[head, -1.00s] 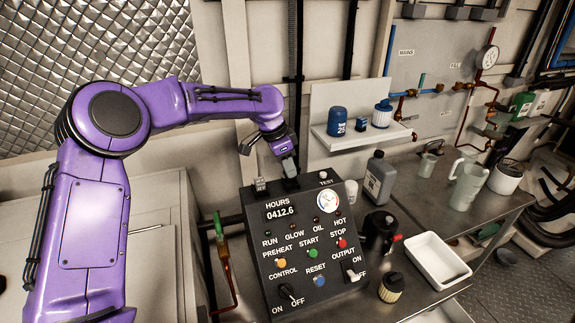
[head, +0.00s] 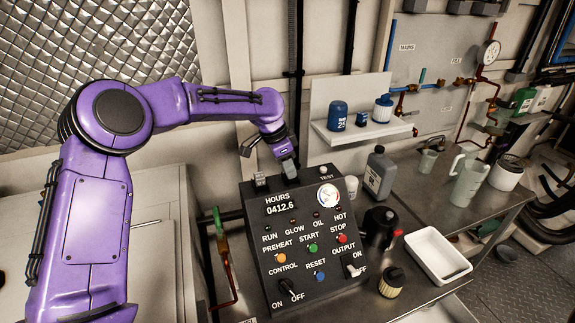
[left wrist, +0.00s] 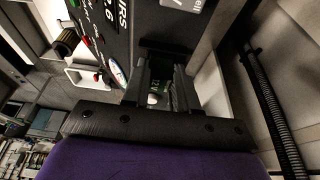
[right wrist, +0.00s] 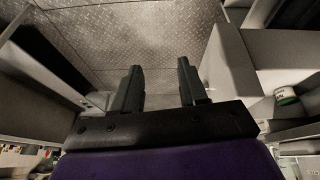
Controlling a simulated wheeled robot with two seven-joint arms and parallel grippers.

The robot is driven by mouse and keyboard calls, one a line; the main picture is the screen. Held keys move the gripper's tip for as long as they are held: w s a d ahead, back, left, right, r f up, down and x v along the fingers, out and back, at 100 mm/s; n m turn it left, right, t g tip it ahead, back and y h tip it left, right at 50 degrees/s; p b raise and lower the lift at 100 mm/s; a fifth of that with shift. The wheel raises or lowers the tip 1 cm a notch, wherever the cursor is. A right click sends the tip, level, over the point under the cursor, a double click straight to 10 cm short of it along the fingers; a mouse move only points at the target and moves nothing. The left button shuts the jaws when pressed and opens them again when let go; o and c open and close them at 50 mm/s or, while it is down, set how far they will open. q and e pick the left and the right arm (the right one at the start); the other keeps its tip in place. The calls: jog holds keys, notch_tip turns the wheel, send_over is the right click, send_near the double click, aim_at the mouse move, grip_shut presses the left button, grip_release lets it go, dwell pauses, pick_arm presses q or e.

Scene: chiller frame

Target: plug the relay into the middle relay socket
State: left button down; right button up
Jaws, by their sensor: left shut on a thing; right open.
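My left gripper (head: 288,166) is at the top rear edge of the black control box (head: 262,245), pointing down at it. In the left wrist view its fingers (left wrist: 158,95) are shut on the relay (left wrist: 157,84), a small dark block with pale markings. A black socket part (left wrist: 163,48) lies right at the fingertips. The fingers hide the relay's lower end, so I cannot tell how deep it sits. A grey block (head: 260,181) stands on the box just left of the gripper. My right gripper (right wrist: 160,88) is open and empty, away from the box.
A white TEST button (head: 322,171) sits right of the gripper on the box top. A grey bottle (head: 379,175), a black pot (head: 380,230) and a white tray (head: 438,257) stand on the bench to the right. A wall shelf (head: 362,132) is behind.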

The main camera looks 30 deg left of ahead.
pick_arm(q)
jog(key=shift+f, duration=0.15)
jog(key=c, duration=0.8)
grip_release()
jog(key=shift+r, duration=0.35)
jog(key=shift+b+v, duration=1.15)
jog(key=shift+v, duration=3.8)
jog(key=shift+s+f, duration=0.1)
